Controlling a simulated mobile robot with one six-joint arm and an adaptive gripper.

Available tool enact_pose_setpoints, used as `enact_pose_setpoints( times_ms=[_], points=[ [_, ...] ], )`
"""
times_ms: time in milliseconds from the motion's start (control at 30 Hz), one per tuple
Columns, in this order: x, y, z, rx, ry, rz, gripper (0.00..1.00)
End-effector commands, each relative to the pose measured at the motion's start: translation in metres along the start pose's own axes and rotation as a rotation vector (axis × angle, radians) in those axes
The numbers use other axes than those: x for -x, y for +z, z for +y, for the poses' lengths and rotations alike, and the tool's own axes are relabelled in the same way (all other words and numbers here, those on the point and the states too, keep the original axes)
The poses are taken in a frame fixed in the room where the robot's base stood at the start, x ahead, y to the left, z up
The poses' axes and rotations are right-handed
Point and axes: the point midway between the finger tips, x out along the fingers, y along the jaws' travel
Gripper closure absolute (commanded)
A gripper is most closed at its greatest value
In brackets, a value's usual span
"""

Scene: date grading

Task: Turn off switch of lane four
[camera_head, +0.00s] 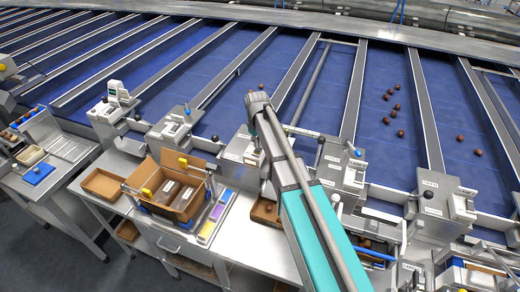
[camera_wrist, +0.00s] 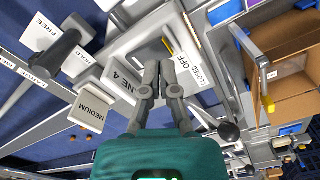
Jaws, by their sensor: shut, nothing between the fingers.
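In the wrist view, the grey control box labelled LANE 4 (camera_wrist: 115,68) lies right beyond my gripper (camera_wrist: 160,66). Its top face carries a CLOSED/OFF label (camera_wrist: 268,70) and a thin yellow strip (camera_wrist: 168,46). The fingers are together and empty, with their tips over the box's face. The switch itself is not clearly visible; the fingers may cover part of it. I cannot tell whether the tips touch anything. In the head view the same box (camera_head: 238,148) appears partly behind my arm, and the fingers are hidden there.
In the wrist view, a dark-knobbed lever (camera_wrist: 75,28) stands by FREE, HOLD and MEDIUM labels, and a black ball knob (camera_wrist: 229,131) lies right of the fingers. A cardboard box (camera_head: 165,190) stands on the bench at left. Neighbouring lane boxes (camera_head: 342,165) stand to the right.

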Motion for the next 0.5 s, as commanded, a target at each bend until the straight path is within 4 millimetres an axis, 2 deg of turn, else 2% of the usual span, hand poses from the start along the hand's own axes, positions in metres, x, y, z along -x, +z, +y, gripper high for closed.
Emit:
enact_pose_setpoints(
  times_ms=[500],
  points=[
    [-0.0061,-0.0001,-0.0003,0.000,0.000,0.000,1.00]
  ],
)
